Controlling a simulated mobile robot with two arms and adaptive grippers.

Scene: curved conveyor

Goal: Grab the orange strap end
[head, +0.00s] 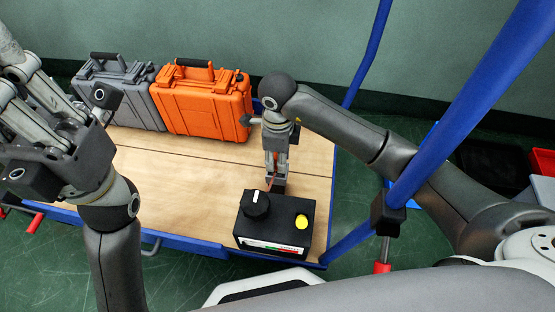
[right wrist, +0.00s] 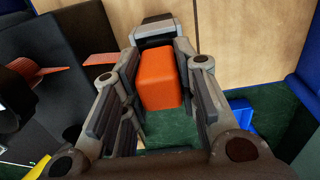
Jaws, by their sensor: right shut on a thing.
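In the head view my right gripper (head: 276,176) points down just behind a black box (head: 276,222) with a black knob and a yellow button. In the right wrist view my right gripper (right wrist: 163,105) has its fingers on both sides of an orange block-like strap end (right wrist: 159,78) with a dark grey piece above it, and is shut on it. A flat orange strap (right wrist: 58,74) shows at the left of that view, beside the dark box. My left gripper (head: 45,105) is at the left of the head view; its tips are partly cut off, and I see nothing held.
The box stands at the front right of a wooden cart top (head: 190,185) with blue edges. A grey case (head: 120,95) and an orange case (head: 203,102) stand at the back. The middle of the cart top is clear. A blue rail (head: 470,100) rises near my right arm.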

